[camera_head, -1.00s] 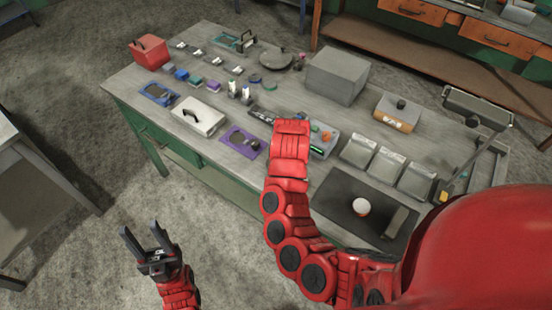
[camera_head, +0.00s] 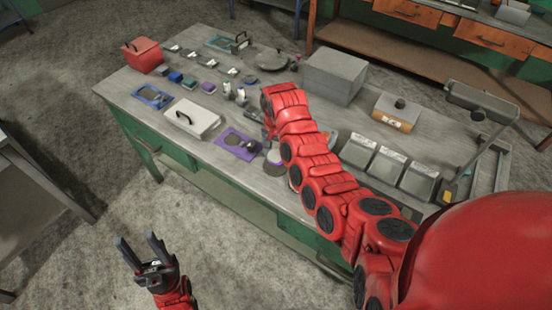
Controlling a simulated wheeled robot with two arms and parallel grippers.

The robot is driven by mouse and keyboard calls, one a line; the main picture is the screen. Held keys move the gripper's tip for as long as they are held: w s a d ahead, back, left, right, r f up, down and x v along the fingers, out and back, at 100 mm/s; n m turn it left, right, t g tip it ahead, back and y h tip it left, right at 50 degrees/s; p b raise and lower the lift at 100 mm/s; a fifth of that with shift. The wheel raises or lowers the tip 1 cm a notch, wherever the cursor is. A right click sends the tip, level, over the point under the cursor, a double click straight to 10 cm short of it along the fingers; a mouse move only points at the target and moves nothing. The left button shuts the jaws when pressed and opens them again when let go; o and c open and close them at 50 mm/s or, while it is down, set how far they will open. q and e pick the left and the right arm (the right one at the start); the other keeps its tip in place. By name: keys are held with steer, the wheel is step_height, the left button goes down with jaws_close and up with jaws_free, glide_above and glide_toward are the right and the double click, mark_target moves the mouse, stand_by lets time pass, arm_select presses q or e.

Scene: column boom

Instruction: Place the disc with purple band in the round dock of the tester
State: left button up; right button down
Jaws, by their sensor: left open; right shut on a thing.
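My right gripper (camera_head: 271,144) hangs over the table's front part, pointing down and shut on a grey disc with a purple band (camera_head: 275,168). The fingers are small and partly covered by my red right arm. The disc is just right of a purple mat (camera_head: 226,146); I cannot tell whether it touches the table. The tester, at the table's middle, is now hidden behind my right arm, so its round dock does not show. My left gripper (camera_head: 141,252) is open and empty, over the floor in front of the table.
A large grey box (camera_head: 336,74) is at the back. Several grey bins (camera_head: 387,164) stand right of my arm.

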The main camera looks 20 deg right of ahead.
mark_target(276, 156)
steer(key=shift+s+f+p, duration=0.1)
steer(key=shift+f+p, duration=0.2)
step_height(276, 156, down, 2)
steer(key=shift+f+p, duration=0.2)
steer(key=shift+p, duration=0.35)
steer(key=shift+f, duration=0.2)
steer(key=shift+f, duration=0.1)
steer(key=shift+f+b, duration=0.15)
steer(key=shift+b, duration=0.15)
jaws_free()
